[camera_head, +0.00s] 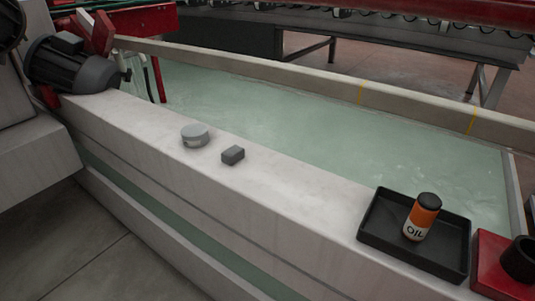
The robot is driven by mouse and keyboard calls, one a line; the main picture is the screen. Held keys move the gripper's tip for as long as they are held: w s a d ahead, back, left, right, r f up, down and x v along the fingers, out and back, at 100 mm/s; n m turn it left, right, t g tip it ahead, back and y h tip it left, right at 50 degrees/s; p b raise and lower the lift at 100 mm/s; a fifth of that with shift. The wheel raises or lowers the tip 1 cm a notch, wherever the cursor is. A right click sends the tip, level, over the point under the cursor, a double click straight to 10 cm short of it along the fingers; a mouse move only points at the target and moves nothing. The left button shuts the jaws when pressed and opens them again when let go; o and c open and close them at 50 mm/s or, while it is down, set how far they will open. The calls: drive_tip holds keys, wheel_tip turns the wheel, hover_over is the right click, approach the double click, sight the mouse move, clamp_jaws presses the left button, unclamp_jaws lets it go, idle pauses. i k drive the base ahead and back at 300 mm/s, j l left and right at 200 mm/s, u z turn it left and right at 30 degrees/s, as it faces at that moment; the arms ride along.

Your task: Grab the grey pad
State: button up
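I cannot tell for sure which of the two the task calls the grey pad. My gripper is not in view.
A black tray (375,237) on the ledge at right holds an orange and black bottle marked OIL (422,216). A red block with a black cup (518,258) is at the right edge. A motor (75,70) stands at upper left. Greenish water or glass (290,120) lies behind the ledge.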

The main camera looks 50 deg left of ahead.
sight(234, 154)
drive_tip(key=u, duration=2.2)
drive_tip(key=i+j+z, duration=0.9)
drive_tip(key=j+z, duration=0.15)
drive_tip(key=j, duration=0.15)
